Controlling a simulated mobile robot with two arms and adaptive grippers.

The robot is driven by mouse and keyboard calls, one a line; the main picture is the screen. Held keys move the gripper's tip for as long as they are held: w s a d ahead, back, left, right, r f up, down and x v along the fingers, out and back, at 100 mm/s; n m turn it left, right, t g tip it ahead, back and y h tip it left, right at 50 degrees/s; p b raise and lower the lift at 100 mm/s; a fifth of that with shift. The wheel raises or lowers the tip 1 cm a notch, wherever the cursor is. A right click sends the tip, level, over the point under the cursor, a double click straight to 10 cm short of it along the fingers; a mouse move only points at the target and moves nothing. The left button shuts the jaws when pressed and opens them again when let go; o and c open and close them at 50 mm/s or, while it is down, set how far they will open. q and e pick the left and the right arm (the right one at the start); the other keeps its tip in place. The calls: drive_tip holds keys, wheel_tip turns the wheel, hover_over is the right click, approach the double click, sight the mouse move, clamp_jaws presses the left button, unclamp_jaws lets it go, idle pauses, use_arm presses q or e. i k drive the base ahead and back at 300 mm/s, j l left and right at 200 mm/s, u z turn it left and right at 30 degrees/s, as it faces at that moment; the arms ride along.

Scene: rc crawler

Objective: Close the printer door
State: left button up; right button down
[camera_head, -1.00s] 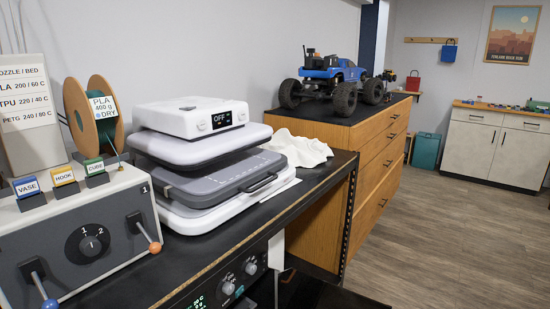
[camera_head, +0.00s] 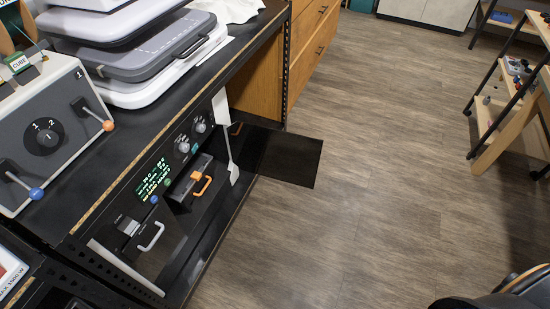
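The printer (camera_head: 185,165) sits under the black workbench, with a lit green display, grey knobs and an orange handle on its front. A dark, see-through panel, which looks like the printer door (camera_head: 290,158), stands open. It juts from the printer's right end over the wood floor. A white strip (camera_head: 230,135) runs along the opening near the door. I cannot tell exactly how the door is hinged. Neither of my grippers shows in the head view, and nothing is seen touching the door.
A grey control box (camera_head: 50,130) with levers and a stack of white and grey flat machines (camera_head: 140,50) stand on the bench. A wooden rack (camera_head: 515,110) stands at right. A black rounded object (camera_head: 490,290) enters at bottom right. The floor between is clear.

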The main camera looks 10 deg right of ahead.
sight(291, 158)
drive_tip(key=k+u, duration=0.15)
drive_tip(key=u, duration=0.2)
drive_tip(key=k+u, duration=0.15)
drive_tip(key=u, duration=0.2)
drive_tip(key=k+j+u, duration=0.15)
drive_tip(key=u, duration=0.2)
drive_tip(key=l+u, duration=0.25)
drive_tip(key=u, duration=0.2)
drive_tip(key=l+u, duration=0.6)
drive_tip(key=u, duration=0.25)
drive_tip(key=l+u, duration=0.25)
drive_tip(key=u, duration=0.2)
drive_tip(key=k+l, duration=0.2)
drive_tip(key=l, duration=0.35)
drive_tip(key=k+l, duration=0.2)
drive_tip(key=l, duration=0.3)
drive_tip(key=k+l, duration=0.2)
drive_tip(key=l, duration=0.35)
drive_tip(key=k+l, duration=0.2)
drive_tip(key=l, duration=0.3)
drive_tip(key=k+l, duration=0.2)
drive_tip(key=l, duration=0.35)
drive_tip(key=k+l, duration=0.2)
drive_tip(key=l, duration=0.3)
drive_tip(key=k+l, duration=0.2)
drive_tip(key=l, duration=0.35)
drive_tip(key=k+l, duration=0.2)
drive_tip(key=l, duration=0.3)
